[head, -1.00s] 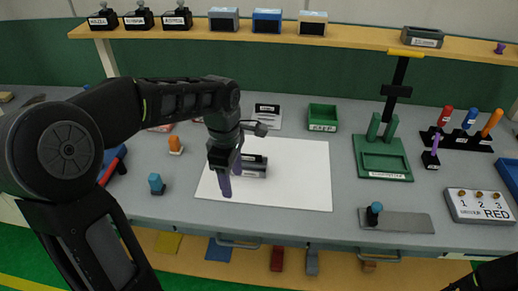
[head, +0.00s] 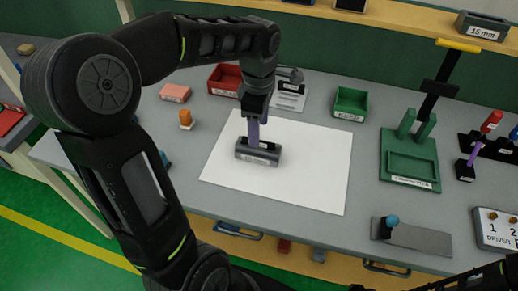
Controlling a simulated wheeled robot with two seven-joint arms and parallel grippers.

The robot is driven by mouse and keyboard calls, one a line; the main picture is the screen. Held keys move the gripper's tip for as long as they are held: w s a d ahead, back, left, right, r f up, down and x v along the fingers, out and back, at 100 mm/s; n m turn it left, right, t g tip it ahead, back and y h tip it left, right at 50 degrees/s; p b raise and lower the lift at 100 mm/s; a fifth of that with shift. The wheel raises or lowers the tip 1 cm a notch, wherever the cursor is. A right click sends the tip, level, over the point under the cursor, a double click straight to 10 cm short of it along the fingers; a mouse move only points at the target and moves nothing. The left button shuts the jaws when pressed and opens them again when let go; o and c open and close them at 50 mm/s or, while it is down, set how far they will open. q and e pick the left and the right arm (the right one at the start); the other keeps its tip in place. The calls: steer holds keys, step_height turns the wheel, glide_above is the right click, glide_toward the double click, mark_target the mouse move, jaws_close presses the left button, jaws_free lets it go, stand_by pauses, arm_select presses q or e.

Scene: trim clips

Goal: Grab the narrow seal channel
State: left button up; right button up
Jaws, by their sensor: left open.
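A grey block with a dark slot along its top and a small label on its front (head: 259,160) lies on the white sheet (head: 310,165). It looks like the seal channel, but its label is too small to read. My left gripper (head: 254,134) points down right at the block, with its purple fingers over the slot. The fingers overlap the block in the picture, so I cannot tell whether they touch it. The left gripper is open. Only a dark part of my right arm shows at the bottom right edge; its gripper is out of view.
A red bin (head: 226,80) and a green bin (head: 350,103) stand behind the sheet. A green fixture (head: 408,163) with posts is to the right, and a grey plate with a blue knob (head: 417,236) is at the front right. The sheet's right half is clear.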

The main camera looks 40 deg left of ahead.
arm_select(q)
steer(key=shift+f, duration=0.4)
steer(key=shift+f, duration=0.1)
step_height(320, 180, down, 5)
steer(key=shift+f+p, duration=0.1)
steer(key=shift+p, duration=0.6)
steer(key=shift+c, duration=0.6)
steer(key=c, duration=1.1)
steer(key=shift+r, duration=0.25)
step_height(320, 180, up, 10)
steer(key=shift+f+b, duration=0.1)
steer(key=shift+b, duration=0.55)
